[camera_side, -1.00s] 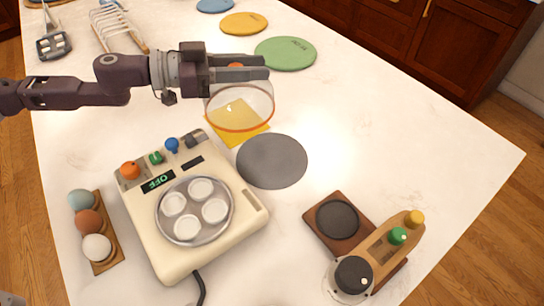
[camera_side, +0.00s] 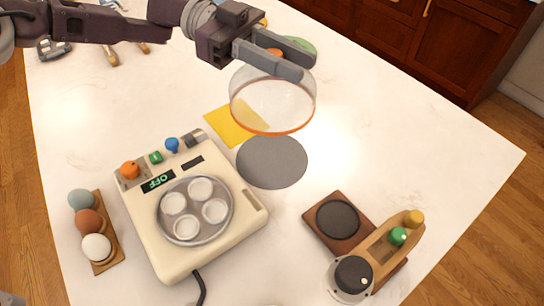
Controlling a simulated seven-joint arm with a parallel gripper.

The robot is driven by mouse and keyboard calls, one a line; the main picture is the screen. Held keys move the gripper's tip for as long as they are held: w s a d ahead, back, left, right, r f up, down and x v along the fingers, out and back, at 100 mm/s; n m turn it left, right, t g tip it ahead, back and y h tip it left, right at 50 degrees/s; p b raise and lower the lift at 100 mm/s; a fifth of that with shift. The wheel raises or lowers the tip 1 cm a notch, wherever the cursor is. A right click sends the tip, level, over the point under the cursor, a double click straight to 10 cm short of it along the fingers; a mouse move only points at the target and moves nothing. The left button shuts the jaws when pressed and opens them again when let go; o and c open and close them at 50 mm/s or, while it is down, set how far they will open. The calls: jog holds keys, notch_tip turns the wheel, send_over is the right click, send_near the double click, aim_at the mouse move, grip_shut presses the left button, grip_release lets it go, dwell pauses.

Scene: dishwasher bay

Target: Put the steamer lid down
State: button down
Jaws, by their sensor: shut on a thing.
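The steamer lid (camera_side: 272,103) is a clear dome with an orange rim and an orange knob. My gripper (camera_side: 287,60) is shut on the lid at its knob and holds it in the air, rim downward. The lid appears above the far side of a round dark grey mat (camera_side: 272,162) and the yellow square cloth (camera_side: 232,125). The cream steamer base (camera_side: 240,229) stands at the lower left, with a round metal tray of several white cups (camera_side: 190,210) uncovered on top. Its display reads OFF.
A wooden holder with three eggs (camera_side: 89,222) stands left of the steamer. A brown board with a dark disc (camera_side: 338,219) and a wooden rack with shakers (camera_side: 385,250) sit at the lower right. The white counter's right side (camera_side: 420,150) is clear.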

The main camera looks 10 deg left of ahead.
notch_tip(320, 180, down, 15)
jog(key=shift+f, duration=0.1)
jog(key=c, duration=1.1)
grip_release()
jog(key=shift+c, duration=0.2)
jog(key=v, duration=1.2)
jog(key=shift+w, duration=0.1)
